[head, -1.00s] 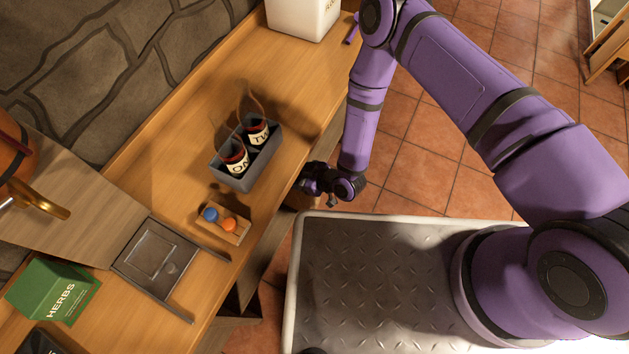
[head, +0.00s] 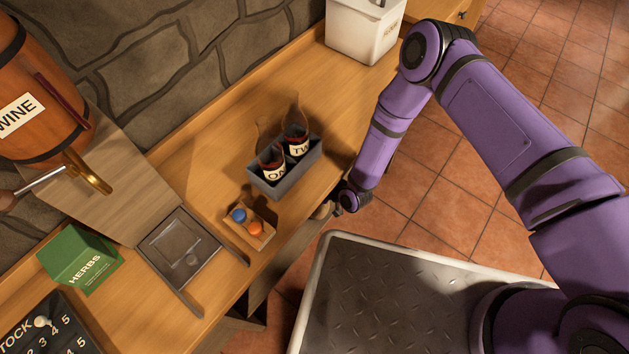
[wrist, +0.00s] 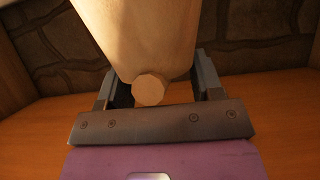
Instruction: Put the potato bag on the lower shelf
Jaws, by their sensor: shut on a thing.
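My gripper (wrist: 155,80) is shut on a pale tan, rounded thing with a small faceted knob, which I take to be the potato bag (wrist: 145,35). It fills the upper middle of the wrist view, between the two fingers. In the head view my gripper (head: 343,202) is at the counter's front edge, and a bit of the tan bag (head: 322,210) shows beside it. The wrist view shows a wooden surface (wrist: 40,125) beneath, likely the lower shelf. Whether the bag touches it is hidden.
On the counter (head: 215,160) stand a grey bottle carrier (head: 290,178), a small wooden tray with coloured balls (head: 262,238), a metal tray (head: 178,250), a green herbs box (head: 80,258), a wine barrel (head: 40,90) and a white bin (head: 362,35). A stone wall (wrist: 255,50) closes the back.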

